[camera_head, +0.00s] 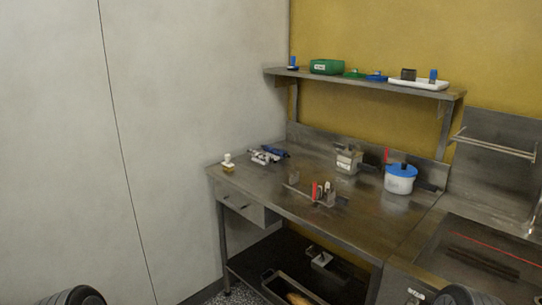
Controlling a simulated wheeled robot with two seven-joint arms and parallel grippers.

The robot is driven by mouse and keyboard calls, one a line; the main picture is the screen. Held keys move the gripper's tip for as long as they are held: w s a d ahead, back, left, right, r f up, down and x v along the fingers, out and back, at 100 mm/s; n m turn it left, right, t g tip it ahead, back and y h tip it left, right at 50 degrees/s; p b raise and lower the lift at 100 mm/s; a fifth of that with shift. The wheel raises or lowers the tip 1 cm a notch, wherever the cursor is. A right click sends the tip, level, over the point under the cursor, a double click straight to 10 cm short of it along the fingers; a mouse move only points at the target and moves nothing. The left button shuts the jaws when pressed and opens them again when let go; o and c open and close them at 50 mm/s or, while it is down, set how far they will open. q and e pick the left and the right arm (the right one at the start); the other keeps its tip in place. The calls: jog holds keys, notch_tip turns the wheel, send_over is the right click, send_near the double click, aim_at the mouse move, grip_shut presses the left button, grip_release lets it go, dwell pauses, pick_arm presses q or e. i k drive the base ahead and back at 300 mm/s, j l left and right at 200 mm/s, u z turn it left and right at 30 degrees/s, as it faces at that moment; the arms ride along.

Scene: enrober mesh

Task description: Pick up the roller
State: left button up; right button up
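I cannot tell for sure which thing is the roller. A cluster of small metallic and dark blue parts (268,155) lies on the steel table (250,180) toward its back left, against the wall side. An elongated orange-brown object (299,298) lies in a dark tray (268,279) on the lower shelf, cut off by the bottom edge of the picture. Both are small and lack detail. Neither gripper shows; only dark rounded parts of my own arms appear at the bottom left and bottom right corners.
A white pot with a blue lid (400,180), a metal box (348,160) and a rack with red and dark items (322,194) stand on the table. A small white-topped brown item (228,163) is at its left corner. The wall shelf (365,79) holds a green box (326,67).

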aim_at(261, 156)
jog(key=i+j+z, duration=0.1)
jog(key=z, duration=0.7)
jog(key=i+j+z, duration=0.15)
jog(key=j+z, duration=0.2)
jog(key=j, duration=0.15)
jog(key=i+j+z, duration=0.1)
jog(key=j+z, duration=0.65)
jog(key=j, duration=1.15)
jog(key=j+z, duration=0.15)
jog(key=j, duration=0.65)
jog(key=k+j, duration=0.1)
jog(key=j, duration=0.75)
jog(key=z, duration=0.05)
